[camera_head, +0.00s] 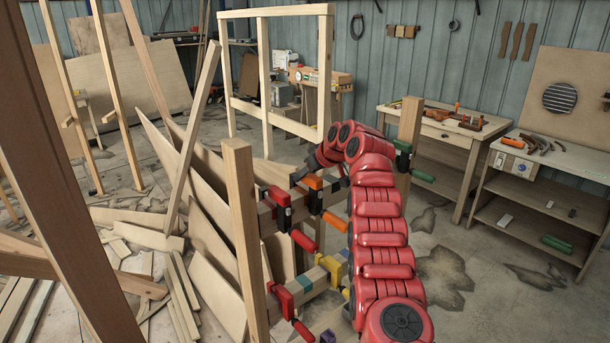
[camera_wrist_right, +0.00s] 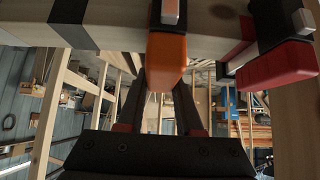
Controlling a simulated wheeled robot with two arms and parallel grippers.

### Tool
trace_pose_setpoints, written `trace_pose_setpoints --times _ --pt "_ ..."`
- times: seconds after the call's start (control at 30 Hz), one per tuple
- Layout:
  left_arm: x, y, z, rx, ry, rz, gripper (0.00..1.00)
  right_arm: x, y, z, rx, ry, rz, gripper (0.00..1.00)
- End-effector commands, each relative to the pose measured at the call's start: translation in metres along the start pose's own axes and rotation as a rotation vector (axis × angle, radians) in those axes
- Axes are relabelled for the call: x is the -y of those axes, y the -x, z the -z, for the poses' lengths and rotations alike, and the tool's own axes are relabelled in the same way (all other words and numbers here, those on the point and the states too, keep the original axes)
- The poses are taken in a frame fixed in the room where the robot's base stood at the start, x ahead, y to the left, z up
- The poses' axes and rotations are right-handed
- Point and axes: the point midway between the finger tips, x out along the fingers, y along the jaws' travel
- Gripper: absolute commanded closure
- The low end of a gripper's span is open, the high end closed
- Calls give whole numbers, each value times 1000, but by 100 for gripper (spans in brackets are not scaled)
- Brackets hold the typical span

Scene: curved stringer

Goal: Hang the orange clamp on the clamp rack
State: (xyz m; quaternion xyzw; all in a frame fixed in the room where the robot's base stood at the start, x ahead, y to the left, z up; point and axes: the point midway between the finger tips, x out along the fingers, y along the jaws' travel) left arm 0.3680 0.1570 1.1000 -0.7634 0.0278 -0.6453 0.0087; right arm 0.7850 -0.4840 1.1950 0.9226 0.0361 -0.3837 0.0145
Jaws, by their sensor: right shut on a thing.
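The clamp rack has a near wooden post (camera_head: 241,240), a far post (camera_head: 411,118) and cross rails between them. The orange clamp (camera_head: 314,182) is at the upper rail, its orange handle (camera_head: 335,222) sticking out below. My right gripper (camera_head: 328,170) reaches it from above and behind, partly hidden by my red arm. In the wrist view my dark fingers (camera_wrist_right: 158,88) are shut on the orange clamp (camera_wrist_right: 167,58), just below the rail (camera_wrist_right: 130,30). I cannot tell whether the rail bears its weight. My left gripper is not in view.
A red clamp (camera_head: 280,198) hangs close beside the orange one. A green clamp (camera_head: 402,158) is at the far post. Another red clamp (camera_head: 284,300) and a yellow clamp (camera_head: 333,266) are on the lower rail. Leaning boards (camera_head: 210,240) stand left; workbenches (camera_head: 450,135) stand right.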

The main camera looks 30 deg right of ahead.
Motion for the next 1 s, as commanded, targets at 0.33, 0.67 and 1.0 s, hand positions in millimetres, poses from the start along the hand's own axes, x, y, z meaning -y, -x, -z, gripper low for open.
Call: trace_pose_setpoints --times 0.33,0.67,1.0 --pt "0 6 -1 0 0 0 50 0 -4 -4 -3 1 -1 100" --pt "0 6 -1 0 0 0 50 0 -5 -4 -2 1 0 30" --pt "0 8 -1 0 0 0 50 0 -3 -6 -1 0 0 30"
